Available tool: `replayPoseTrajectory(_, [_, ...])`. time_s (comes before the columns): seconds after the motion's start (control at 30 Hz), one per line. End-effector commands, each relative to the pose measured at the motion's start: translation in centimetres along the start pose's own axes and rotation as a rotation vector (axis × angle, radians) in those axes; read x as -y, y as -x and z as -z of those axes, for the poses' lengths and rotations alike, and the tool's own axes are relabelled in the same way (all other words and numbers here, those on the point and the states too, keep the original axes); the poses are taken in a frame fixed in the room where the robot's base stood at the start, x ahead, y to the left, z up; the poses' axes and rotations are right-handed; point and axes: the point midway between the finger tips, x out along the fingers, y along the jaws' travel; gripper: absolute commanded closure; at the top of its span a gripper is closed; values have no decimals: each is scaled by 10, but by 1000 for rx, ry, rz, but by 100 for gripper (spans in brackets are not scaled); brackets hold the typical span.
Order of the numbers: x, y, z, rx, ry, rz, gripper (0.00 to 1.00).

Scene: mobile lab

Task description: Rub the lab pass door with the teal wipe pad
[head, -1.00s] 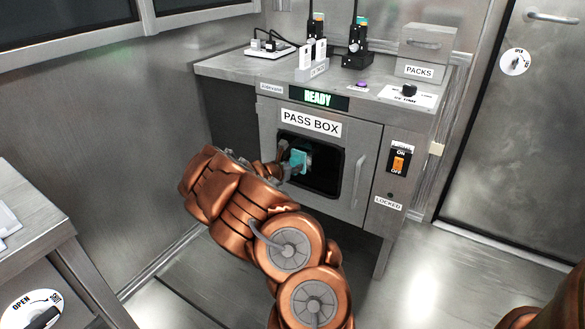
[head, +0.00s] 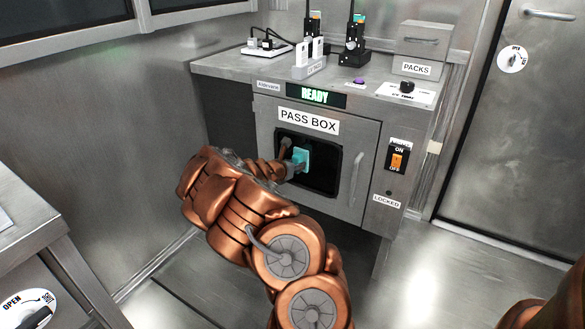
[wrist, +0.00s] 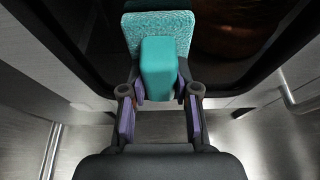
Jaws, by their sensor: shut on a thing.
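My gripper (head: 292,168) is in front of the window's left part, shut on the teal wipe pad (head: 302,159). In the wrist view, my gripper (wrist: 159,100) holds the block-shaped grip of the teal wipe pad (wrist: 160,22) between purple finger pads. The pad's face is toward the dark window, close to it; I cannot tell if it touches. My arm hides the door's lower left.
A READY display (head: 317,96) and PASS BOX label (head: 308,121) are above the window. An ON/OFF switch (head: 397,161) is right of the door. Radios (head: 352,42) and a PACKS box (head: 423,45) stand on top. A bench (head: 30,235) stands at left.

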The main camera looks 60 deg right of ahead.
Motion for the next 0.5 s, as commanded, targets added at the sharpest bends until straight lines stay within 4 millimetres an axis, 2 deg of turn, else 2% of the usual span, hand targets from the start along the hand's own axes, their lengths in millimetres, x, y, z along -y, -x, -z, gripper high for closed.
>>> replayPoseTrajectory(0.3, [22,0,2,3,0,2,100])
replayPoseTrajectory(0.5, [25,-1,-1,-1,-1,2,100])
